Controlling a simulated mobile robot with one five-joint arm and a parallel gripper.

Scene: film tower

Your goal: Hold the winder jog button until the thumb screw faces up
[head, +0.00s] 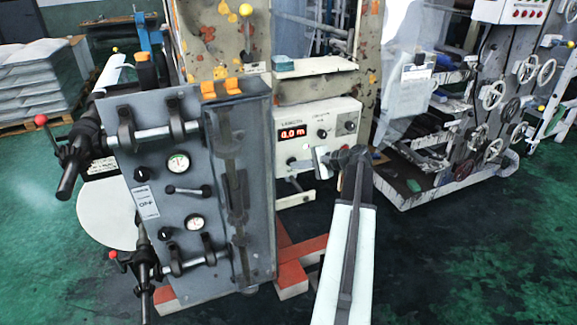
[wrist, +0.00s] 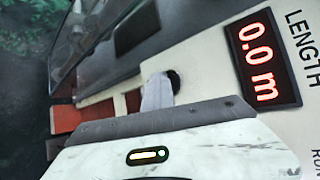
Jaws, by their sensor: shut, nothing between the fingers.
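The white control box (head: 345,115) carries a red length display (head: 292,134) reading 0.0 m; the display is large in the wrist view (wrist: 263,60). My gripper (head: 312,167) is shut and empty at the box's lower front. In the wrist view its pale tip (wrist: 157,92) covers part of a small dark round part (wrist: 174,80) on the box face, perhaps the jog button; I cannot tell whether they touch. The thumb screw is not clearly identifiable. Red-ball parts stick out at the winder's left, one upper (head: 41,120) and one lower (head: 113,255).
The grey winder cabinet (head: 150,205) with gauges and handles stands left of my arm. Orange-red floor beams (head: 300,255) lie below the box. A machine with handwheels (head: 492,95) stands at the right. Green floor (head: 460,265) is open at the lower right.

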